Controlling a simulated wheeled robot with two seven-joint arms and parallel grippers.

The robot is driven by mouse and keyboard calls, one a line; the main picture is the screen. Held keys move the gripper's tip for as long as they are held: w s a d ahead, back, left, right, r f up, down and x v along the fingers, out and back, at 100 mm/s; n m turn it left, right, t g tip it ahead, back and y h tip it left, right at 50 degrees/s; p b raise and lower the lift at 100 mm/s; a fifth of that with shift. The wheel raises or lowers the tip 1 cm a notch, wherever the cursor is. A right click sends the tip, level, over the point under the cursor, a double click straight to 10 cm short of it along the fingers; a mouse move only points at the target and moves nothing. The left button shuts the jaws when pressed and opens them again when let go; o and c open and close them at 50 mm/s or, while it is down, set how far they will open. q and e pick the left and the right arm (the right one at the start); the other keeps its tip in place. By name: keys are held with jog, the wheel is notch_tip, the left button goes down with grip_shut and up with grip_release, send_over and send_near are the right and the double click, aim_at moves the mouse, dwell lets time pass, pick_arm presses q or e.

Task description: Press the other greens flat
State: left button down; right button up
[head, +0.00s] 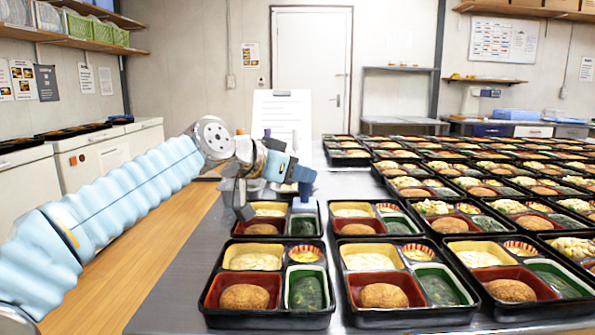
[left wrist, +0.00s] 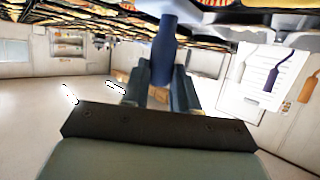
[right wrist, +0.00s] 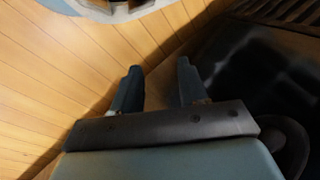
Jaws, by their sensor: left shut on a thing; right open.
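My left gripper (left wrist: 160,75) is shut on a dark blue pressing tool (head: 304,188), which also shows between the fingers in the left wrist view (left wrist: 164,45). In the head view the tool points down over the green compartment of a black bento tray (head: 262,238) in the second row. Its lower end is at the back of the greens (head: 303,227); I cannot tell if it touches them. Other greens lie in the front left tray (head: 306,291), the tray to its right (head: 441,288) and further trays. My right gripper (right wrist: 155,88) is open and empty, outside the head view.
Many filled trays (head: 480,180) cover the steel table to the right and back. A strip of bare table (head: 185,285) lies left of the trays. A white sheet on a stand (head: 283,112) rises behind the left arm. Wooden floor (right wrist: 60,80) lies below the right gripper.

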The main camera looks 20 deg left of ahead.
aim_at(302, 201)
pick_arm(q)
jog(key=shift+f+b, duration=2.35)
jog(key=shift+f, duration=0.1)
dwell(0.6)
jog(key=shift+f, duration=0.25)
dwell(0.5)
jog(key=shift+r, duration=0.1)
dwell(1.2)
jog(key=shift+f+b, duration=0.3)
jog(key=shift+b, duration=0.05)
dwell(0.7)
